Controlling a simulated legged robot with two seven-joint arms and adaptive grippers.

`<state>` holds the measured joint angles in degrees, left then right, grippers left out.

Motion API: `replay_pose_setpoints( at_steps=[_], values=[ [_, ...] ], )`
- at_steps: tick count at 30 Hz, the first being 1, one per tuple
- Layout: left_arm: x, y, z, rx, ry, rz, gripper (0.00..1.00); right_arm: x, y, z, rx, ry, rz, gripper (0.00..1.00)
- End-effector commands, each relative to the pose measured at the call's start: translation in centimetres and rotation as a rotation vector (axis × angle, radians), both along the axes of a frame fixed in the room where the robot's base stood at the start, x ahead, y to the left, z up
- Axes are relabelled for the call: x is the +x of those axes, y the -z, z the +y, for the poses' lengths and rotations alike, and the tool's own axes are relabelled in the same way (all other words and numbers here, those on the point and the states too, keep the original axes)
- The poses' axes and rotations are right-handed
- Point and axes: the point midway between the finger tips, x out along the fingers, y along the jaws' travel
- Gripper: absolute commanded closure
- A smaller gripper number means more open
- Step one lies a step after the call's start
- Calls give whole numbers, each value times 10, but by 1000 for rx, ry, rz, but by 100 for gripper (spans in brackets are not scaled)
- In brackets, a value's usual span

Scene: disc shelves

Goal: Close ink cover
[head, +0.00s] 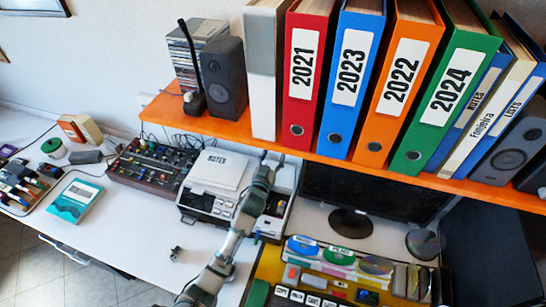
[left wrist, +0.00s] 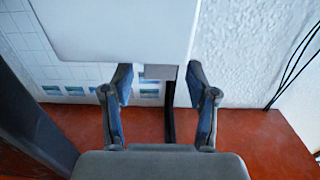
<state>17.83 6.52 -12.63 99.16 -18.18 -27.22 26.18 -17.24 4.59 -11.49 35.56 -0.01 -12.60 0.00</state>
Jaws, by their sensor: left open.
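The printer (head: 212,178) stands on the white desk below the orange shelf, with a sheet marked NOTES on top. An opening with dark and coloured parts (head: 275,205) shows at its right side. A pale upright panel (head: 289,178) behind this opening looks like the raised ink cover. My left gripper (head: 272,158) is near the panel's top, partly hard to make out. In the left wrist view, my left gripper (left wrist: 158,76) is open, and a white panel edge (left wrist: 115,35) with a small grey tab lies by its fingertips. Contact cannot be told. My right gripper is out of view.
The orange shelf (head: 330,161) with binders and speakers overhangs close behind the gripper. A mixer (head: 155,165) is left of the printer, a monitor (head: 350,203) right. A yellow tray (head: 268,268) with supplies is in front. The desk left of my arm has free room.

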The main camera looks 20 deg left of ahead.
Motion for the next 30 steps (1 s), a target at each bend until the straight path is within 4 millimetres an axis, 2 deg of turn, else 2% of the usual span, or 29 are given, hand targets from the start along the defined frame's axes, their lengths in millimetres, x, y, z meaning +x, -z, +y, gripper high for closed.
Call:
replay_pose_setpoints(
  at_steps=[2, 3, 9, 10, 24, 27, 30],
  values=[
    [0, 0, 0, 0, 0, 0, 42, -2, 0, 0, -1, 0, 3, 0],
    [0, 0, 0, 0, 0, 0, 47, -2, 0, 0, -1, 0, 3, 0],
    [0, 0, 0, 0, 0, 0, 97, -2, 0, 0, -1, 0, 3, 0],
    [0, 0, 0, 0, 0, 0, 100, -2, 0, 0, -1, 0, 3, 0],
    [-8, 3, 0, -5, -1, -62, 100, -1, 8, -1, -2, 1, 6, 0],
    [-14, 5, 0, -8, -1, -118, 100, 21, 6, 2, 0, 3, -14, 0],
    [-22, 5, 1, -6, 0, -140, 100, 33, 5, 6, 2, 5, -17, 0]
  ],
)
